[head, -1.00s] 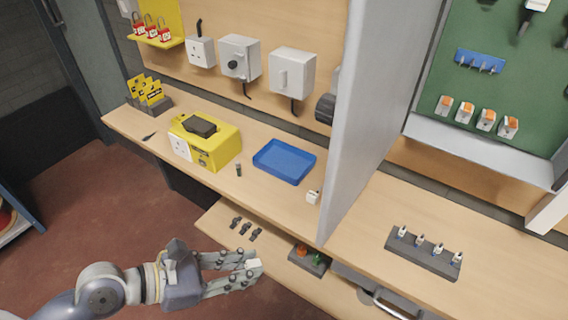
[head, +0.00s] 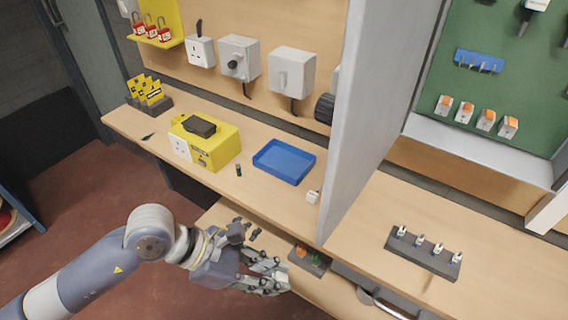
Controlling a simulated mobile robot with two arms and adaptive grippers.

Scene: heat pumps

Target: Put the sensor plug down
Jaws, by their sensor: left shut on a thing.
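My left gripper (head: 268,276) is in the lower middle of the head view, in front of the lower shelf. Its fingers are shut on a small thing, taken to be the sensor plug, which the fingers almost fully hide. Small white plugs with blue parts stand in a dark rack (head: 408,252) on the right bench. A small white piece (head: 312,197) lies on the left bench by the grey divider. My right gripper is not in view.
A blue tray (head: 284,162) and a yellow box (head: 205,143) stand on the left bench (head: 222,188). The grey divider (head: 365,130) rises to the right of the tray.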

